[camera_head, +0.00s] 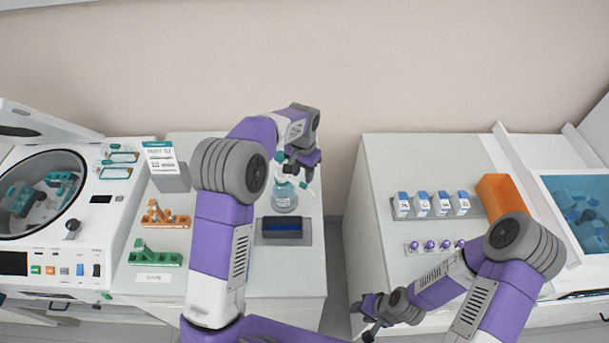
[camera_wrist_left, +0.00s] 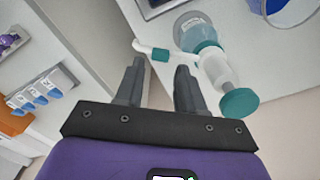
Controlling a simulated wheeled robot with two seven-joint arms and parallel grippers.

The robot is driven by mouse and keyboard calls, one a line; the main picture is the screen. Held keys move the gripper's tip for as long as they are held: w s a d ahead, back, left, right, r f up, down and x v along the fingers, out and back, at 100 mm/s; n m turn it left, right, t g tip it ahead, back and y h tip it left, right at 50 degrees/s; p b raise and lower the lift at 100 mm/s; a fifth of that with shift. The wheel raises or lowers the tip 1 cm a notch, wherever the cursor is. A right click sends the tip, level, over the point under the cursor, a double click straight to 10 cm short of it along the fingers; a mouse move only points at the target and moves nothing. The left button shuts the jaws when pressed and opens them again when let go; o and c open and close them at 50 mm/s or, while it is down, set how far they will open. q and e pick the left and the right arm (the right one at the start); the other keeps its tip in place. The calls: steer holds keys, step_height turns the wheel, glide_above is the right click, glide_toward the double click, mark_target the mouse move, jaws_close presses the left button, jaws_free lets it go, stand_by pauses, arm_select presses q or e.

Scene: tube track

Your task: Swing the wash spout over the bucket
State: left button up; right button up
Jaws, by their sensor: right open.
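The wash bottle (camera_head: 285,198) is clear with pale blue liquid and stands on the middle bench. In the left wrist view the bottle (camera_wrist_left: 195,33) has a teal collar, a white pump neck and a teal cap (camera_wrist_left: 239,103). Its white spout with a teal sleeve (camera_wrist_left: 160,55) reaches sideways to the left finger's tip. My left gripper (camera_wrist_left: 160,66) is open, its fingertips apart at the spout; contact is unclear. It also shows above the bottle (camera_head: 303,168). My right gripper (camera_head: 368,318) is open and empty.
Left of my left arm stand a centrifuge (camera_head: 40,195), an orange rack (camera_head: 165,215) and a green rack (camera_head: 155,257). The right bench holds blue-capped bottles (camera_head: 422,204), purple-topped pieces (camera_head: 437,246) and an orange bin (camera_head: 500,195). A gap separates the benches.

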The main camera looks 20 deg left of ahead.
mark_target(303, 184)
arm_select(q)
steer(key=f, duration=0.4)
steer(key=shift+w+f, duration=0.15)
steer(key=shift+w, duration=0.2)
steer(key=shift+s+f, duration=0.15)
steer(key=shift+f, duration=0.25)
jaws_close()
